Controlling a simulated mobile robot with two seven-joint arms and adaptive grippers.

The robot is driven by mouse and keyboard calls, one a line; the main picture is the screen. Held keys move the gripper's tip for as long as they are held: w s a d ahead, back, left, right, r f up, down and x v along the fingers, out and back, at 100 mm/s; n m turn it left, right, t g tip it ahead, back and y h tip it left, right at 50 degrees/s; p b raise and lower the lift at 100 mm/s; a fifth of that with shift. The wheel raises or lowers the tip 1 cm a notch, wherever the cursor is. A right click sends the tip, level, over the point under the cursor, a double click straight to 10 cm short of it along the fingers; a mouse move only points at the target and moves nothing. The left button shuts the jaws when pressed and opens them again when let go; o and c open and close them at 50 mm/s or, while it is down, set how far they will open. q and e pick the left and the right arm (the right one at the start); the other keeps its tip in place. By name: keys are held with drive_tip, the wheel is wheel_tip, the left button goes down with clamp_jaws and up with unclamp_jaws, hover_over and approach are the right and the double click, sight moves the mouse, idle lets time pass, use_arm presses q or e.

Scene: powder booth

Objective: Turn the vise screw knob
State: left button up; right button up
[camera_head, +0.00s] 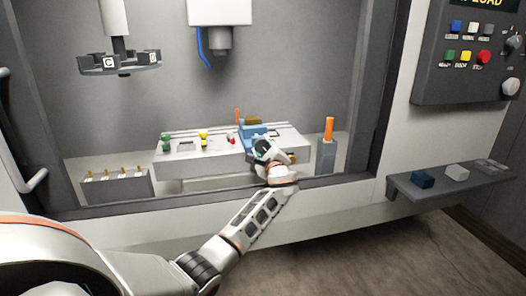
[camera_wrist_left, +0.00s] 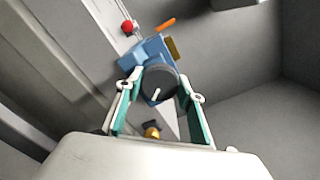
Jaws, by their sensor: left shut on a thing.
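The blue vise (camera_head: 250,132) sits on the light machine table (camera_head: 205,153) inside the booth. It also shows in the left wrist view (camera_wrist_left: 146,54). Its dark round screw knob (camera_wrist_left: 158,84), with a white mark on its face, is at the near end of the vise. My left gripper (camera_wrist_left: 158,92) has its green-padded fingers on either side of the knob and is shut on it. In the head view my left gripper (camera_head: 264,152) hides the knob. My right gripper is in neither view.
Green, yellow and red knobs stand on the table left of the vise. An orange stick (camera_head: 328,129) stands in a grey block on the right. A low rack (camera_head: 117,186) is at the left. The booth's front sill (camera_head: 215,199) runs under my left arm.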

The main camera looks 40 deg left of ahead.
use_arm(q)
drive_tip(key=n+b, duration=0.1)
drive_tip(key=n, duration=0.1)
drive_tip(key=n+b, duration=0.1)
drive_tip(key=shift+f+n, duration=0.35)
drive_tip(key=shift+n, duration=0.05)
drive_tip(key=shift+n+b, duration=0.45)
drive_tip(key=shift+n, duration=0.35)
drive_tip(key=shift+r+n+b, duration=0.1)
drive_tip(key=shift+n+b, duration=0.35)
drive_tip(key=shift+n, duration=0.45)
drive_tip(key=shift+r+n, duration=0.1)
drive_tip(key=shift+n, duration=0.2)
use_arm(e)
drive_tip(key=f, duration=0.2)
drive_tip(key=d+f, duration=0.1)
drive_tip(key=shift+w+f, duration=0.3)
use_arm(q)
drive_tip(key=shift+r+n, duration=0.1)
drive_tip(key=shift+n, duration=0.2)
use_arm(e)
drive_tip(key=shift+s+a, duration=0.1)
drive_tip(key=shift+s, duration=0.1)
use_arm(q)
drive_tip(key=o, duration=0.9)
drive_tip(key=shift+o, duration=1.1)
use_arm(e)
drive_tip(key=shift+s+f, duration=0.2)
